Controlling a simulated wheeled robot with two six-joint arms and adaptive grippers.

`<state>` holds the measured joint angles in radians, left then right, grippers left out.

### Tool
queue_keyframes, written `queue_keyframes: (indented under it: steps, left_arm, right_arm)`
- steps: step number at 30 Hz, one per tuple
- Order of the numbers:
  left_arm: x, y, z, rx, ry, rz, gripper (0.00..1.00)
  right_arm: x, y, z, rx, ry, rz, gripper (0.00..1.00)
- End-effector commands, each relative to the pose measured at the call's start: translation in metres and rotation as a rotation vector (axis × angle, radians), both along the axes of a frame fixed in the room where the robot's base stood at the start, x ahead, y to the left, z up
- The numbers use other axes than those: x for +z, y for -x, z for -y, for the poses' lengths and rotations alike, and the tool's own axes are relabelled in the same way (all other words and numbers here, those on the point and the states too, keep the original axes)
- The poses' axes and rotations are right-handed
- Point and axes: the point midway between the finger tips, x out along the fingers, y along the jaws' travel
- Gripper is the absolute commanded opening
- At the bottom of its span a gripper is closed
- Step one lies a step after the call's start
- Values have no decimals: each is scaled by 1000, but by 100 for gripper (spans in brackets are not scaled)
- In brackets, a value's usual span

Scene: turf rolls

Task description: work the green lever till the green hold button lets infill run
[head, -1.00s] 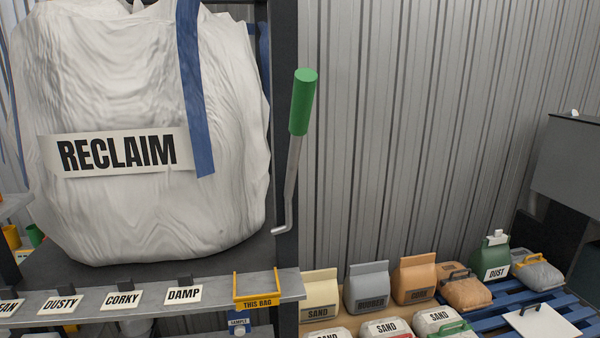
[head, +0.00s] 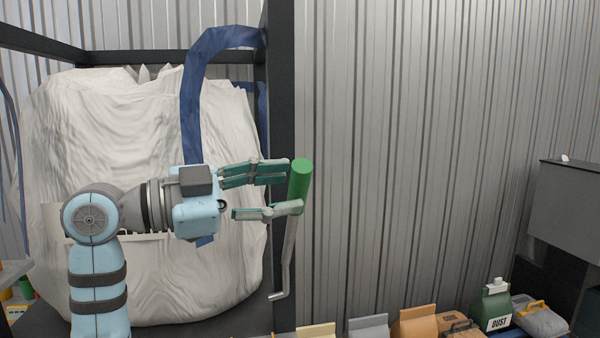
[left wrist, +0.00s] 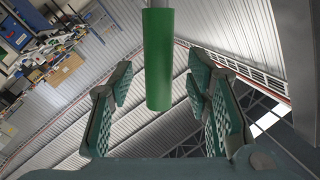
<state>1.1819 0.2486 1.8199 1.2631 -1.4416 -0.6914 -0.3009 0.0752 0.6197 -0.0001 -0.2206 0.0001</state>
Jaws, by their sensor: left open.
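The green lever grip (head: 300,186) tops a bent grey rod (head: 289,247) beside the dark frame post, tilted slightly right. My left gripper (head: 295,184) is open, with its fingertips at the green grip, one above the other in the head view. In the left wrist view, the green grip (left wrist: 158,60) stands between the two spread fingers, which show gaps on both sides. The green hold button is not visible in these frames. My right gripper is not in view.
A large white bulk bag (head: 130,285) with a blue strap (head: 191,115) hangs behind my left arm. A dark post (head: 283,60) stands close to the lever. Small bags, including a green one marked DUST (head: 491,309), sit at the lower right.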

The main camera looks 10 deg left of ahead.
Motion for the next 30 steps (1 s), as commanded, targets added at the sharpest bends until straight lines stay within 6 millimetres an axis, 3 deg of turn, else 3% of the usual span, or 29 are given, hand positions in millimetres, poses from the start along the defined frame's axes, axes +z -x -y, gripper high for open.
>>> queue_keyframes:
  steps: [6,15,24,30]
  left_arm:
    - [2,-17,28,0,1,-1,44]
    - [-1,-20,32,2,-1,-1,44]
    - [-1,-20,32,1,0,0,0]
    - [0,-20,32,1,0,0,0]
  right_arm:
    - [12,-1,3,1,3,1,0]
    - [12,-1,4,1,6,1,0]
    - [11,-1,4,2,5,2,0]
    - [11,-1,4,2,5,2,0]
